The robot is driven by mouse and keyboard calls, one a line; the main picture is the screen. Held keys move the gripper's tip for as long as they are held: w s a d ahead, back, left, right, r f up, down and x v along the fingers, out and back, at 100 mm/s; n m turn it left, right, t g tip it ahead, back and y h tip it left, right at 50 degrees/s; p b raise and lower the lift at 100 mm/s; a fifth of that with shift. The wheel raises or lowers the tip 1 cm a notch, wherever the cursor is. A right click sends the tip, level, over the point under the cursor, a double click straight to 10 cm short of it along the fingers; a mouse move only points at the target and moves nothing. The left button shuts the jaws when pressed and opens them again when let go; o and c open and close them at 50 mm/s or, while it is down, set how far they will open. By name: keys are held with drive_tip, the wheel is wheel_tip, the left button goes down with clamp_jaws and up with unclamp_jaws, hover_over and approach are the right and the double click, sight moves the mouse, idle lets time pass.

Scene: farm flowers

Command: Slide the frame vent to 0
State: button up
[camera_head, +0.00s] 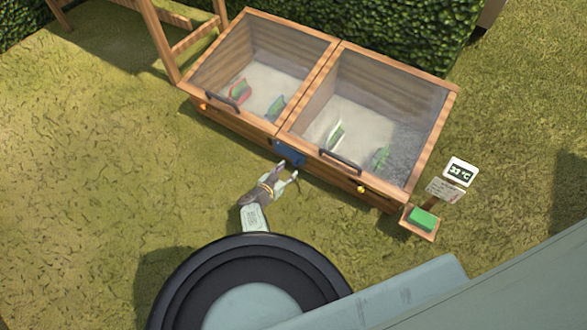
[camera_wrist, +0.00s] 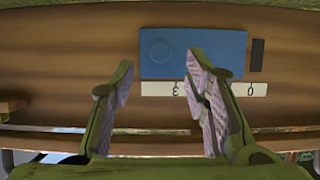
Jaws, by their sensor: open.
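The frame vent is a blue sliding plate (camera_wrist: 215,42) on the front wooden wall of the cold frame, with a round blue knob (camera_wrist: 160,51) at its left in the wrist view. A white scale strip (camera_wrist: 215,89) below it bears an upside-down 3 and a 0; the 0 is at the right. A dark slot (camera_wrist: 257,55) shows just right of the plate. In the head view the blue vent (camera_head: 289,152) is at the middle of the front wall. My gripper (camera_head: 288,173) is open in front of it. In the wrist view its fingers (camera_wrist: 160,66) appear either side of the knob; contact cannot be told.
The wooden cold frame (camera_head: 408,207) has two glazed lids with dark handles (camera_head: 340,158), and plants inside. A hedge (camera_head: 400,35) is behind. Grass in front is clear.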

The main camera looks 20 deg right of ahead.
sight(295, 164)
drive_tip(key=b+x, duration=0.2)
drive_tip(key=x, duration=0.2)
drive_tip(key=shift+d+f+b, duration=0.1)
drive_tip(key=shift+f+b, duration=0.1)
drive_tip(key=shift+b, duration=0.15)
drive_tip(key=shift+w+d+b, duration=0.35)
drive_tip(key=shift+w+d, duration=0.05)
drive_tip(key=shift+d, duration=0.1)
clamp_jaws()
